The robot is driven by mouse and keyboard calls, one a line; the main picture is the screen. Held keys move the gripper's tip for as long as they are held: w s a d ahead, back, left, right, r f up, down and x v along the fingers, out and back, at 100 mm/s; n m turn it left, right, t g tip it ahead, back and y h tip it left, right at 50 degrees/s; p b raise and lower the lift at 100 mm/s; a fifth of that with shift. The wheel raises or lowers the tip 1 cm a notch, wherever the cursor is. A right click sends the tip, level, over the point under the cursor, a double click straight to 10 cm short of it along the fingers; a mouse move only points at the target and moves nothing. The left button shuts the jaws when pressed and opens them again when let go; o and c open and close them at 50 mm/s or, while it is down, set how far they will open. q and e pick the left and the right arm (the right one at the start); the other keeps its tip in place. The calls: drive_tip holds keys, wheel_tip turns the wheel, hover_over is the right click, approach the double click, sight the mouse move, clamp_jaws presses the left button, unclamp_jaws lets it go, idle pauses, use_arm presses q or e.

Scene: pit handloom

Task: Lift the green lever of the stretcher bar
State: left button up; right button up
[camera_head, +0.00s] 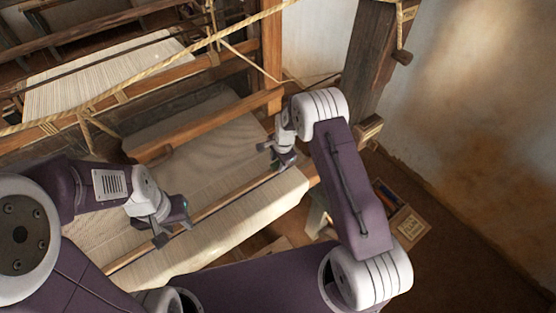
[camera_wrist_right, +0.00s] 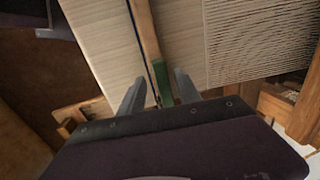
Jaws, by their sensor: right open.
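The stretcher bar is a long wooden strip (camera_head: 225,201) lying across the pale woven cloth (camera_head: 262,205). In the right wrist view the bar (camera_wrist_right: 146,35) runs down from the top edge to the green lever (camera_wrist_right: 163,84). My right gripper (camera_head: 274,157) is over the bar's far right end. In its wrist view the open fingers (camera_wrist_right: 158,94) stand on either side of the green lever, with gaps showing. I cannot tell the height between them. My left gripper (camera_head: 172,230) is open over the bar's near left part. The lever cannot be made out in the head view.
A wooden beam (camera_head: 210,125) crosses behind the cloth, with ropes (camera_head: 150,80) and loom frame beyond. A thick post (camera_head: 368,65) stands at the back right by the wall. A box with small items (camera_head: 400,215) sits on the floor at right.

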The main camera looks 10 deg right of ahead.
drive_tip(key=shift+w+f, duration=0.1)
drive_tip(key=shift+w, duration=0.1)
clamp_jaws()
idle(1.1)
